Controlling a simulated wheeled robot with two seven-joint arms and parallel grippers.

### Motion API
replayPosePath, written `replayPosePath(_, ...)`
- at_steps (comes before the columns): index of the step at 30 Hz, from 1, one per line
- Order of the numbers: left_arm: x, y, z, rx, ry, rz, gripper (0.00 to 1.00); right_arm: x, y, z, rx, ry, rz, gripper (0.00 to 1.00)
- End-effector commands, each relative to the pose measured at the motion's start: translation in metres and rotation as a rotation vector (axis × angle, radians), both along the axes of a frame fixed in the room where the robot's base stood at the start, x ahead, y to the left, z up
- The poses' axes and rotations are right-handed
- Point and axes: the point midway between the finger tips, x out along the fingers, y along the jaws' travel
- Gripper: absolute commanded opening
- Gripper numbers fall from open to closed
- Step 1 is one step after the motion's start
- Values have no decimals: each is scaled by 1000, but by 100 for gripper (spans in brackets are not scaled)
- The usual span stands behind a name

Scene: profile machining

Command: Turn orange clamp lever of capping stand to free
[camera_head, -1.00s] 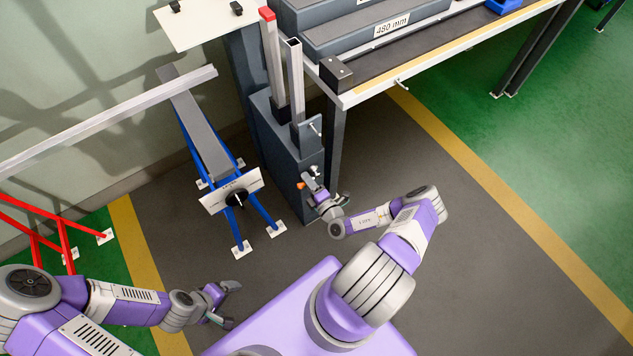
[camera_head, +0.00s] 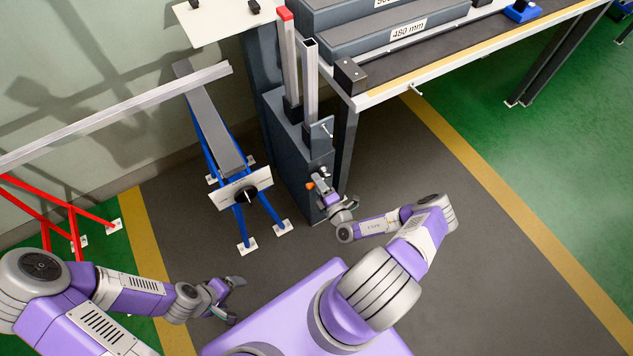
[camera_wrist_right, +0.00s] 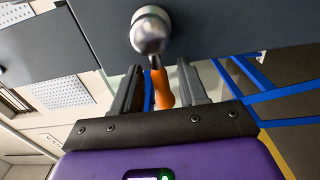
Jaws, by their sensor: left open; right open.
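The capping stand (camera_head: 290,150) is a dark grey upright box beside the table leg. Its orange clamp lever (camera_head: 309,186) shows low on its front, left of my right gripper (camera_head: 323,178). In the right wrist view, the orange lever (camera_wrist_right: 161,86) hangs from a round metal knob (camera_wrist_right: 151,30) on the dark stand face. The open fingers of my right gripper (camera_wrist_right: 160,72) stand on either side of the lever, with a gap visible on both sides. My left gripper (camera_head: 234,298) is open and empty over the floor, far from the stand.
Two upright profiles, one red-capped (camera_head: 285,14), stand on the capping stand. The table edge (camera_head: 440,70) is to the right. Floor on the right is clear.

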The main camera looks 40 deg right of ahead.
Motion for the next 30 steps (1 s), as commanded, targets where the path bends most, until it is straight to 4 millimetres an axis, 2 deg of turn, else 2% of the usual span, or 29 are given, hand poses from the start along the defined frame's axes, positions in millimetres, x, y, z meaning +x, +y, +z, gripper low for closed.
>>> replayPosePath(6, 0, 0, 11, 0, 0, 0, 86, -38, 3, 2, 3, 3, -3, 43)
replayPosePath(12, 0, 0, 16, 0, 0, 0, 86, -62, 5, 1, 4, 2, -2, 43)
replayPosePath(17, 0, 0, 16, 0, 0, 0, 86, -69, 6, 0, 4, 1, 0, 43)
replayPosePath(30, 0, 0, 16, 0, 0, 0, 86, -68, 6, 0, 3, 1, 0, 43)
